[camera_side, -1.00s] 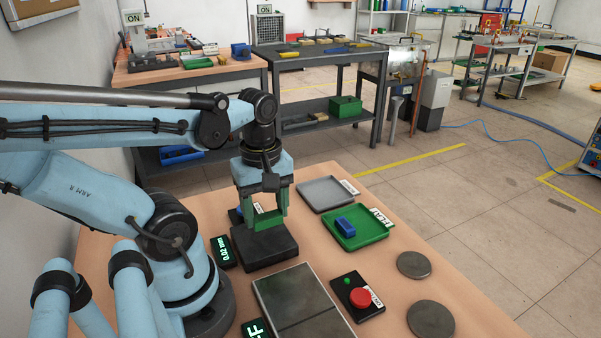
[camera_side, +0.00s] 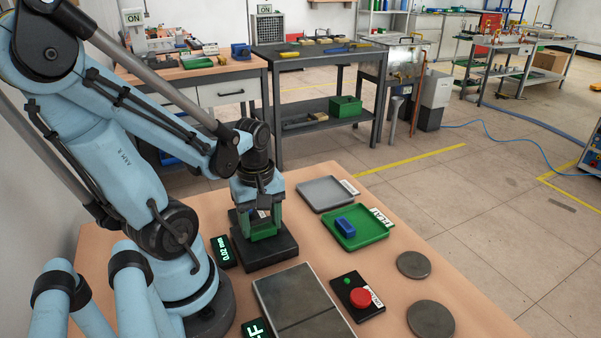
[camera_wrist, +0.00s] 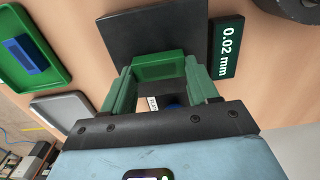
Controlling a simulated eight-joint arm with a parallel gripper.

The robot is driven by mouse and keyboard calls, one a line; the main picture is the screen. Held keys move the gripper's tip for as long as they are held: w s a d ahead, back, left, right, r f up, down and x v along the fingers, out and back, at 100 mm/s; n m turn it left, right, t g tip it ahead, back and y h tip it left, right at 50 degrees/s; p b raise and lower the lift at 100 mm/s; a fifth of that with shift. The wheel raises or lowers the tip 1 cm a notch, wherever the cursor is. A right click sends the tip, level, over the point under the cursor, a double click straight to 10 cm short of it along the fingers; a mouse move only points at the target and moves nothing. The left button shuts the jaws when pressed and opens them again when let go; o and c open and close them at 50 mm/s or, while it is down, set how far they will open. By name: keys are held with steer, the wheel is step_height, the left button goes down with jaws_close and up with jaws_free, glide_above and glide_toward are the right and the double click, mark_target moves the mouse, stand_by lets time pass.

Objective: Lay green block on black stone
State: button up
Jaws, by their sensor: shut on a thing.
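The green block (camera_side: 264,229) is between the fingers of my gripper (camera_side: 260,222), which is shut on it. In the wrist view the block (camera_wrist: 158,67) spans the gap between my gripper's two green fingers (camera_wrist: 160,80). The black stone (camera_side: 280,257) is a dark square slab on the table, and the block is over it. The stone (camera_wrist: 150,28) also shows beyond the block in the wrist view. I cannot tell whether the block touches the stone. My fingers hide part of the block and of the stone's far side.
A display reading 0.02 mm (camera_side: 221,252) stands close left of the stone. A green tray (camera_side: 372,240) holds a blue block (camera_side: 345,226); a grey tray (camera_side: 318,193) lies behind it. A grey plate (camera_side: 290,290) and a red-button box (camera_side: 361,298) are in front.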

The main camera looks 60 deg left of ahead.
mark_target(261, 226)
steer(key=shift+f, duration=0.2)
steer(key=o, duration=1.2)
steer(key=shift+r, duration=0.1)
steer(key=shift+r, duration=5.9)
steer(key=w+d+f+m+t, duration=0.1)
steer(key=w+d+m+t, duration=0.6)
steer(key=m, duration=1.1)
steer(key=w+d, duration=0.3)
steer(key=w, duration=0.1)
steer(key=shift+w+d+f, duration=0.2)
steer(key=shift+w+f, duration=0.05)
steer(key=shift+w, duration=0.1)
